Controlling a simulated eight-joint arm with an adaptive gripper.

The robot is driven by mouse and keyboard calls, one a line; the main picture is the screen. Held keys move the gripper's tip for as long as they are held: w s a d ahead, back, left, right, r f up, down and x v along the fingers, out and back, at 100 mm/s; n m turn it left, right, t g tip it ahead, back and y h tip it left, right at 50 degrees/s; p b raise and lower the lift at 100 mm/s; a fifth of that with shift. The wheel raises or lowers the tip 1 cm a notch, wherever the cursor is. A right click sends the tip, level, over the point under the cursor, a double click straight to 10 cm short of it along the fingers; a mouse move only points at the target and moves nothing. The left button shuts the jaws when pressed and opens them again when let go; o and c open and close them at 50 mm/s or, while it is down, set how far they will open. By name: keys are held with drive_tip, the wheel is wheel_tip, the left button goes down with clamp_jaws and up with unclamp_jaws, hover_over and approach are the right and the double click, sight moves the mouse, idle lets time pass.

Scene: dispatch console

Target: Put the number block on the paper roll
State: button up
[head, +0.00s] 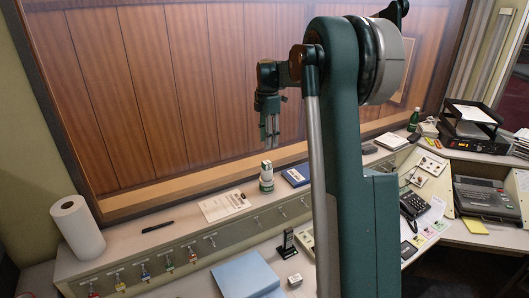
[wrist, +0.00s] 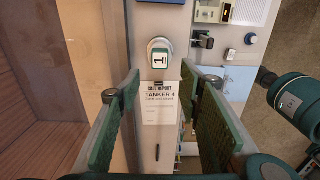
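The number block (wrist: 160,57), white with green edges and a "1" on its top, rests on a short round container (wrist: 152,44) on the ledge. In the head view the block (head: 266,166) shows on top of the white and green container (head: 266,184). The paper roll (head: 77,228), white and upright, stands at the far left end of the ledge; it is not in the wrist view. My gripper (head: 269,138) points down, high above the ledge and near the block. In the wrist view its fingers (wrist: 161,80) are wide apart with nothing between them, above the block's side.
A call report sheet (head: 223,205) and a black pen (head: 157,227) lie between block and roll. Hanging keys (head: 168,263) line the ledge's front. A blue folder (head: 245,276) lies below. The wooden panel (head: 170,80) rises behind.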

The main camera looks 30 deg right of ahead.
drive_tip(key=s+a+r+m+t, duration=0.2)
drive_tip(key=s+a+r+m, duration=0.2)
drive_tip(key=s+a, duration=0.65)
drive_tip(key=s+a+r+m+t, duration=0.2)
drive_tip(key=s+a+r+m, duration=0.25)
drive_tip(key=s+a, duration=0.6)
drive_tip(key=s+a+f+m+t, duration=0.1)
drive_tip(key=s+a+f+m, duration=0.2)
drive_tip(key=s, duration=0.5)
drive_tip(key=s+a+f+m+t, duration=0.1)
drive_tip(key=s+a+f+m, duration=0.2)
drive_tip(key=s, duration=0.5)
drive_tip(key=s+a+f+m+t, duration=0.1)
drive_tip(key=s+a+f+m, duration=0.2)
drive_tip(key=s, duration=0.5)
drive_tip(key=shift+a+f, duration=0.75)
drive_tip(key=shift+f, duration=0.1)
